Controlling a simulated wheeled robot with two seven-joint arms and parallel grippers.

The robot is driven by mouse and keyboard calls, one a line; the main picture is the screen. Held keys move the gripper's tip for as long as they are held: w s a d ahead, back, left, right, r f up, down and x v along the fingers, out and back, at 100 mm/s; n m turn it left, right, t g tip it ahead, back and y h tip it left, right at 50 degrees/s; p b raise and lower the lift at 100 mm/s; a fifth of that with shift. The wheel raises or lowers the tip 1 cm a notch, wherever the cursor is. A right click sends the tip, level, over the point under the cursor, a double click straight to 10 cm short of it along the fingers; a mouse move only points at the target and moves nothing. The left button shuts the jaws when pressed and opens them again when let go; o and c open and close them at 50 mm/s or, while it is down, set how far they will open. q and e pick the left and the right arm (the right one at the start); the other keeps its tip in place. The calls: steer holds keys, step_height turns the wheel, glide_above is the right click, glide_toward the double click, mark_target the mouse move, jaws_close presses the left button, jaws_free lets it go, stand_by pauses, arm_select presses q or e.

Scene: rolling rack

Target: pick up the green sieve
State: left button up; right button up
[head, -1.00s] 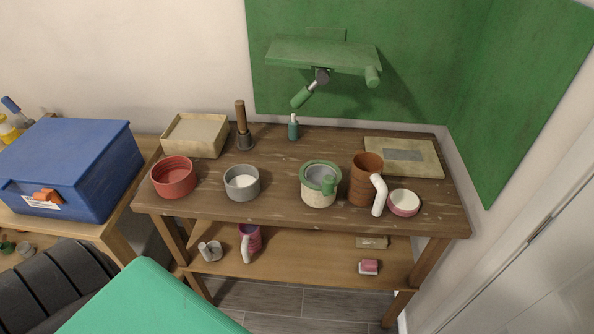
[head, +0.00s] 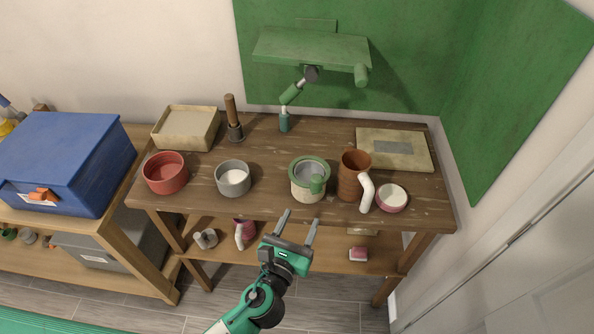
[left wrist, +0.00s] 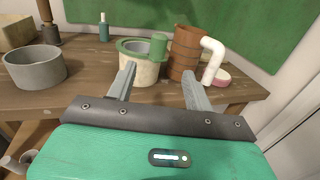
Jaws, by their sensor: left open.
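The green sieve (head: 317,184) sits at the top of a round cream-coloured pot (head: 308,195) near the front of the wooden table. It has a green rim, a grey inside and a stubby green handle facing the front right. My left gripper (head: 301,217) is open and empty, just in front of the table edge, its two fingers pointing toward the pot. In the left wrist view the sieve (left wrist: 159,45) and pot (left wrist: 140,72) show beyond and between the fingertips (left wrist: 158,69), apart from them. My right gripper is not in view.
A brown mug (head: 352,178) with a white handle stands close right of the pot, beside a pink-and-white bowl (head: 391,199). A grey bowl (head: 233,180) and red bowl (head: 165,174) stand left.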

mark_target(315, 186)
arm_select(q)
steer(key=p+x, duration=0.1)
steer(key=x, duration=0.6)
steer(key=shift+w+p, duration=0.25)
steer(key=shift+p, duration=0.05)
steer(key=shift+x, duration=0.8)
steer(key=x, duration=0.3)
steer(key=p+x, duration=0.1)
steer(key=shift+w+f, duration=0.2)
steer(key=shift+f, duration=0.05)
jaws_close()
steer(key=shift+r, duration=0.2)
